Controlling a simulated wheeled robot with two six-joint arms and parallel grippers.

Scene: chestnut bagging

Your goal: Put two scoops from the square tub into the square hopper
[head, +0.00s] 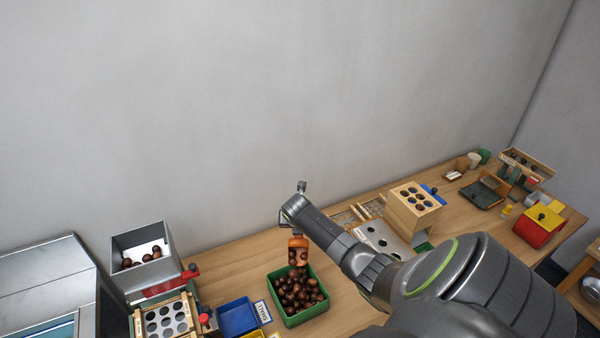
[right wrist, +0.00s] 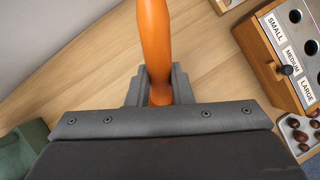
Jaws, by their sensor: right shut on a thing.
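The square green tub (head: 322,309) stands on the table and is heaped with chestnuts. My right gripper (right wrist: 158,88) is shut on the orange handle of the scoop (right wrist: 155,40). In the head view the scoop (head: 298,242) hangs tilted just above the back of the tub, with some chestnuts at its lower part; whether it touches the heap I cannot tell. The square grey hopper (head: 135,241) stands to the left with several chestnuts inside. My left gripper is in neither view.
A red and yellow bin (head: 540,225) is farther right.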

